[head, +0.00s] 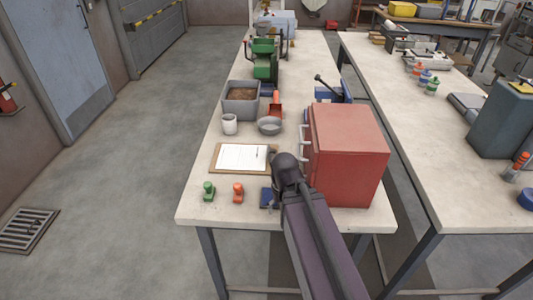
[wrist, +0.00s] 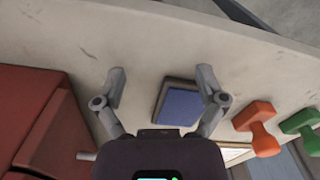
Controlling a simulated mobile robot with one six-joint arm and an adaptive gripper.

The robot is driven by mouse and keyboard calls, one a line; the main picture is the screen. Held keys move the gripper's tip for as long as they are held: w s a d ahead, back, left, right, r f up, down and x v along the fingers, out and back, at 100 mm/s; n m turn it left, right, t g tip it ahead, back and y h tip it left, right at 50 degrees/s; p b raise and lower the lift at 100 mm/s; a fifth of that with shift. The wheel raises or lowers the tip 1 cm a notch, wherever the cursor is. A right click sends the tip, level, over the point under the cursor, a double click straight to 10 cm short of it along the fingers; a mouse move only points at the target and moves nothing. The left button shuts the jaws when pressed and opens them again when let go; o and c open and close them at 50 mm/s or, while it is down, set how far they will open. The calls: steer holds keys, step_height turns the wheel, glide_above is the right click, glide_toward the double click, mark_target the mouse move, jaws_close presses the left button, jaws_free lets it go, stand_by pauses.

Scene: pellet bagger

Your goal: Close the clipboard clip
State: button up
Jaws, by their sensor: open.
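The brown clipboard (head: 213,168) lies flat on the near bench with a white sheet on it and a thin dark mark like a pen near the sheet's right side. Its right end is close to my arm, and I cannot make out the clip or its state. In the wrist view only a small part of the clipboard (wrist: 237,153) shows at the lower right, partly behind my gripper body. My gripper (wrist: 161,72) is open and empty, above the bench near a dark blue pad (wrist: 180,106), with the fingers apart on either side of it. The clipboard is outside the fingers.
A large red box (head: 347,150) stands right of my arm. Green (head: 208,190) and orange (head: 238,192) dumbbell-shaped pieces sit near the front edge. A white cup (head: 229,124), a grey bowl (head: 269,126) and a grey bin (head: 240,108) stand behind the clipboard. The front left bench corner is clear.

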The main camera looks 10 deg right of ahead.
steer(key=shift+w+r+p, duration=0.4)
steer(key=shift+r, duration=0.05)
steer(key=shift+c, duration=0.3)
steer(key=w+d+r+n+p, duration=0.1)
steer(key=w+r+n+p, duration=0.6)
steer(key=w, duration=0.5)
steer(key=w+d+r+n+p, duration=0.2)
steer(key=w+r+n+p, duration=0.6)
steer(key=w, duration=0.5)
steer(key=shift+d+r+p, duration=0.2)
steer(key=shift+r+p, duration=0.4)
steer(key=shift+f, duration=0.25)
step_height(320, 180, down, 13)
steer(key=b, duration=1.3)
steer(key=shift+f+b, duration=0.15)
steer(key=shift+b, duration=0.25)
jaws_close()
